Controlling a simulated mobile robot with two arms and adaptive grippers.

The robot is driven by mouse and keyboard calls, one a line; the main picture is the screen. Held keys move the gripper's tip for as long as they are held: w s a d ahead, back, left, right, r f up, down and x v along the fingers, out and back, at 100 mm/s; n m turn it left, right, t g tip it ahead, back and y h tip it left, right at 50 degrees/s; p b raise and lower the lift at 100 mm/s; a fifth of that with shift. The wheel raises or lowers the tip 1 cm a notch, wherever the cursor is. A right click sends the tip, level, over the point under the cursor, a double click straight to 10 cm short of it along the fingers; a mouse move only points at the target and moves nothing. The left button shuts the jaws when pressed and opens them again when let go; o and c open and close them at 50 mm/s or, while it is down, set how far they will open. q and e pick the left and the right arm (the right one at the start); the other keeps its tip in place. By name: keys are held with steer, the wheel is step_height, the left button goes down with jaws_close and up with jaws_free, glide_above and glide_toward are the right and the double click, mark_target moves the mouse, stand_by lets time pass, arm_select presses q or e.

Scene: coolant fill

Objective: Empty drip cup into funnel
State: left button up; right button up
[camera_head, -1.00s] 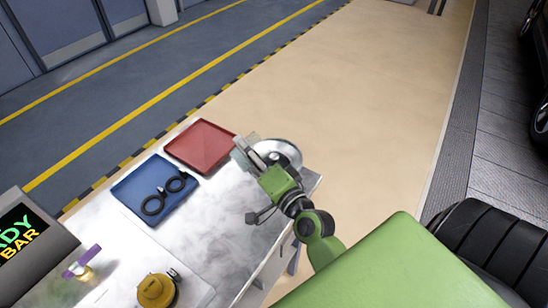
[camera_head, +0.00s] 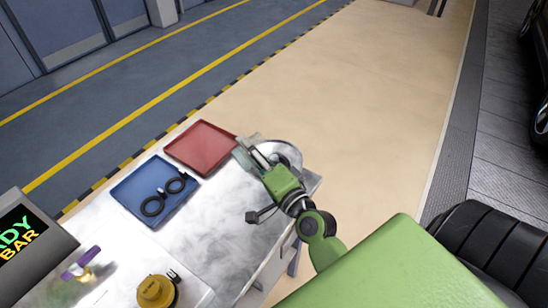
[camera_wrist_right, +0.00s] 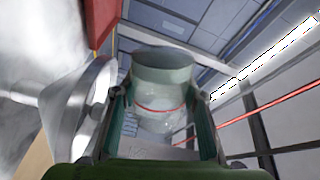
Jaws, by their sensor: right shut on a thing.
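The drip cup (camera_head: 246,149) is a translucent, pale grey-green vessel; in the right wrist view the cup (camera_wrist_right: 162,85) shows a red line around it. My right gripper (camera_head: 260,162) is shut on it, with its fingers (camera_wrist_right: 160,115) on both sides. The funnel (camera_head: 288,152) is a shiny metal cone at the table's far right corner. It shows close beside the gripper at left in the right wrist view (camera_wrist_right: 86,105). The cup is beside the funnel, not clearly over its mouth. The cup's contents cannot be made out. My left gripper is not in view.
A red tray (camera_head: 201,167) and a blue tray (camera_head: 128,186) with black rings (camera_head: 164,195) lie left of the gripper. A yellow cap (camera_head: 156,291), a purple-topped item (camera_head: 81,263) and a display (camera_head: 25,240) are nearer. The metal tabletop (camera_head: 218,222) between is clear.

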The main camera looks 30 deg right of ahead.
steer(key=shift+d+r+m+p, duration=0.3)
steer(key=shift+d+m+p, duration=0.15)
steer(key=shift+d+m, duration=0.15)
stand_by(0.4)
steer(key=shift+d+f+m, duration=0.15)
steer(key=shift+f+m, duration=0.3)
steer(key=shift+m, duration=0.45)
stand_by(0.4)
